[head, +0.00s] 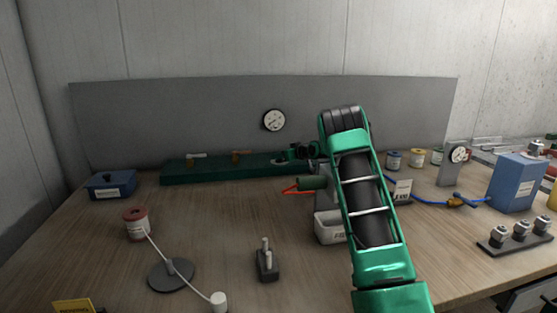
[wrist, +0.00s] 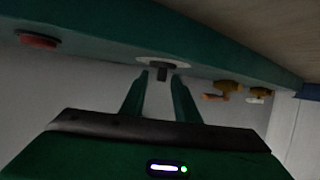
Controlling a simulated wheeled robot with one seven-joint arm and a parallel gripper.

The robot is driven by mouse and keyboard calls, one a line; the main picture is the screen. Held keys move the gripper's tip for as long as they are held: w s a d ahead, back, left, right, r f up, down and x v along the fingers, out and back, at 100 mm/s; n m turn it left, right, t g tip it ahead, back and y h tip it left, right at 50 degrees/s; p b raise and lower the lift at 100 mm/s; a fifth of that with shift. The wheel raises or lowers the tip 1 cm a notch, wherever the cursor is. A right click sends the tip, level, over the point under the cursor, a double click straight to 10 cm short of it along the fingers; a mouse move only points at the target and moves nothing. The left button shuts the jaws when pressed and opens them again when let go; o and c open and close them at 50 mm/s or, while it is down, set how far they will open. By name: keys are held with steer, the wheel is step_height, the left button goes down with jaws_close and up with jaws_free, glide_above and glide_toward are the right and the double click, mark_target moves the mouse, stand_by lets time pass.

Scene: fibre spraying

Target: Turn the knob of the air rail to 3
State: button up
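The air rail (head: 225,168) is a long green bar along the back of the table, below a grey panel. Its knob (wrist: 162,72) is a small dark block on a pale round plate (wrist: 156,61), in the wrist view. My gripper (wrist: 160,78) points at the knob, with one finger on each side of it. The fingers are apart, and gaps seem to show between them and the knob. Numbers on the plate are too small to read. In the head view my gripper (head: 301,152) is at the rail's right end, and the knob is hidden.
A round gauge (head: 274,120) is on the panel above the rail. The rail bears brass valves (wrist: 230,87) and a red button (wrist: 38,40). Front-left, a red-labelled spool (head: 136,225) stands.

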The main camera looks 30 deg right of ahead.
steer(key=shift+s+d, duration=0.1)
steer(key=shift+s, duration=0.2)
steer(key=v, duration=1)
stand_by(0.4)
